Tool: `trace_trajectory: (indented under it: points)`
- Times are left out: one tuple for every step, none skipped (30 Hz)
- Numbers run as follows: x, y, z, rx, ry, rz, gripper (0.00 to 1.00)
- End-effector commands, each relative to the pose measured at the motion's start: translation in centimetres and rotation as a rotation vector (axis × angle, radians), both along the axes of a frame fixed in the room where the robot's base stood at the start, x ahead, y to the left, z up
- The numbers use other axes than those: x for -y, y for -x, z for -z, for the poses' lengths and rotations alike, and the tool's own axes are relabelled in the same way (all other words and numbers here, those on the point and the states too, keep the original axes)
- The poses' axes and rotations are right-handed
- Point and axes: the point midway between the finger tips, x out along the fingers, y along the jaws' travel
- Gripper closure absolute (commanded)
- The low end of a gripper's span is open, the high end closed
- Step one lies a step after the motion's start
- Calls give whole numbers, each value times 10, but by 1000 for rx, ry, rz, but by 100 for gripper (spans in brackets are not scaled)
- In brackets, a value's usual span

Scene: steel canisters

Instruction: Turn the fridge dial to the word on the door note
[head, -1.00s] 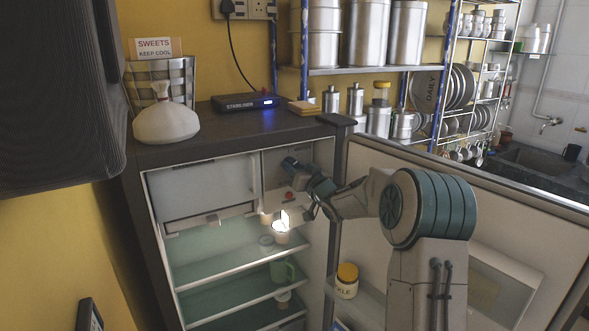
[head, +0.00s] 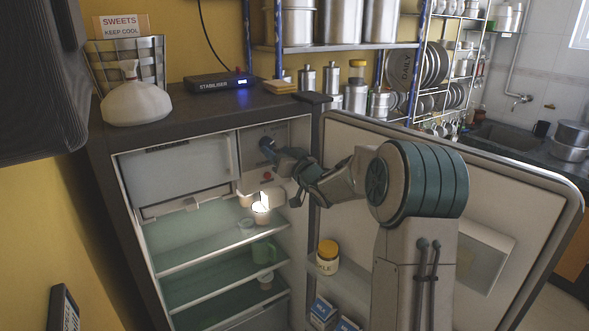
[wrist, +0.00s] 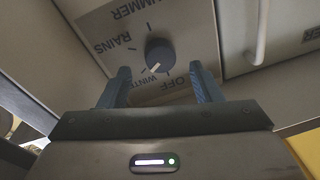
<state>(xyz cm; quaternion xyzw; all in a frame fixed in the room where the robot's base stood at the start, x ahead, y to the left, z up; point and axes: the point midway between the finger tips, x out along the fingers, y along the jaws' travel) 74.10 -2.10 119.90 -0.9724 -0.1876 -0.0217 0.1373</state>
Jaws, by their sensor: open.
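The dial (wrist: 160,55) is a dark round knob on the fridge's inner panel, seen upside down in the wrist view. Around it are the words SUMMER, RAINS, WINTER and OFF. Its pale pointer mark faces the WINTER label (wrist: 140,82). My gripper (wrist: 160,72) is open, with blue fingers to either side of the dial in the picture; I cannot tell whether they touch it.
A lit lamp or cup (head: 261,212) and a green mug (head: 263,251) are on the fridge shelves. A yellow-lidded jar (head: 327,258) stands in the door rack.

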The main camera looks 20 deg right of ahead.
Motion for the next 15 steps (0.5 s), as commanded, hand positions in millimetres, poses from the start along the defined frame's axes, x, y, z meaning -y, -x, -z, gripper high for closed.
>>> trace_trajectory:
  points:
    - [5,11,4,1,2,2,42]
    - [8,18,4,1,2,3,42]
    - [10,26,5,1,3,2,42]
    - [13,32,5,1,3,1,42]
    - [15,38,6,1,3,2,42]
    - [18,46,7,1,3,2,42]
    - [20,51,8,1,3,2,42]
    - [22,57,8,1,3,2,42]
    - [25,63,9,-1,2,2,42]
    - [26,68,9,0,2,1,42]
    - [28,72,9,0,2,1,42]
    - [30,77,10,-1,2,2,42]
    - [31,81,10,0,2,1,42]
    - [32,84,10,1,2,0,42]
    - [33,87,10,0,1,-1,42]
